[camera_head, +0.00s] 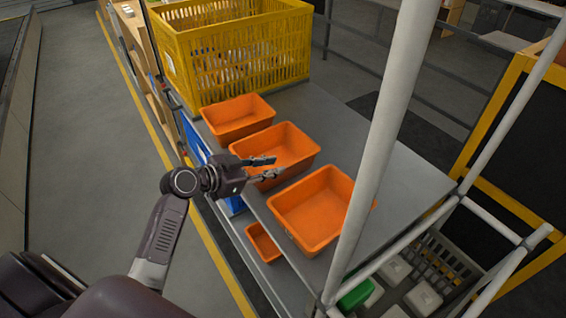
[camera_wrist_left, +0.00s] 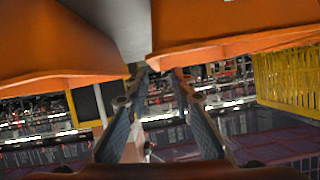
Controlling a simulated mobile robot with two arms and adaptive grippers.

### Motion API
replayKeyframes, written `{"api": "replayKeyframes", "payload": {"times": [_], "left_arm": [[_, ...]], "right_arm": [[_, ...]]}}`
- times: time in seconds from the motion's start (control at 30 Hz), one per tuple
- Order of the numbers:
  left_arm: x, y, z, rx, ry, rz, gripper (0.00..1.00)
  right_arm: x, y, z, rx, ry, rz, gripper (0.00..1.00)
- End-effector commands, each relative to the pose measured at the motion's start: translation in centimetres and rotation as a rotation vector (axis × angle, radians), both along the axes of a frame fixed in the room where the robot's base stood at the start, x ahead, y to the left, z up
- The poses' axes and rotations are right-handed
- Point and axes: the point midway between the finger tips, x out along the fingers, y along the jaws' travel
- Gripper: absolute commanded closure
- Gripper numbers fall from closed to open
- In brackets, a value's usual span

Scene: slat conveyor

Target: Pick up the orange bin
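Three open orange bins stand in a row on the grey table: a far one (camera_head: 238,106), a middle one (camera_head: 293,142) and a larger near one (camera_head: 325,200). A smaller orange bin (camera_head: 262,243) sits lower down, beside the table's left edge. My left gripper (camera_head: 275,167) is open, its fingers pointing right at the near left side of the middle bin. In the left wrist view, the open fingers (camera_wrist_left: 163,72) reach toward a corner of an orange bin (camera_wrist_left: 230,35), with another orange bin (camera_wrist_left: 60,50) at left. Contact cannot be told. My right gripper is out of view.
A yellow slatted crate (camera_head: 235,50) stands behind the bins and also shows in the left wrist view (camera_wrist_left: 290,80). A pale upright post (camera_head: 385,130) rises in front at right. The grey tabletop (camera_head: 400,175) right of the bins is clear. A dark crate (camera_head: 440,265) sits below right.

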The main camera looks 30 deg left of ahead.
Motion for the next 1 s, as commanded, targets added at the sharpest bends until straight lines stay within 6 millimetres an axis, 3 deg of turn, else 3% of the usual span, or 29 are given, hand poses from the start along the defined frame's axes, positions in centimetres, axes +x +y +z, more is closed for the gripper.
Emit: {"api": "replayKeyframes", "payload": {"times": [0.3, 0.73, 1.0], "left_arm": [[2.0, -1.0, -1.1, -0.004, -0.002, -0.001, 0.78], [5.7, -2.9, -3.5, -0.003, -0.002, 0.0, 0.78], [6.2, -3.2, -4.0, 0.0, -0.002, -0.001, 0.78]], "right_arm": [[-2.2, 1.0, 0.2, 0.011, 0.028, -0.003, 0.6], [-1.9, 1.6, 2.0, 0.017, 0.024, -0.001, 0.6], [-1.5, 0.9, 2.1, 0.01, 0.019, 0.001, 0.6]]}}
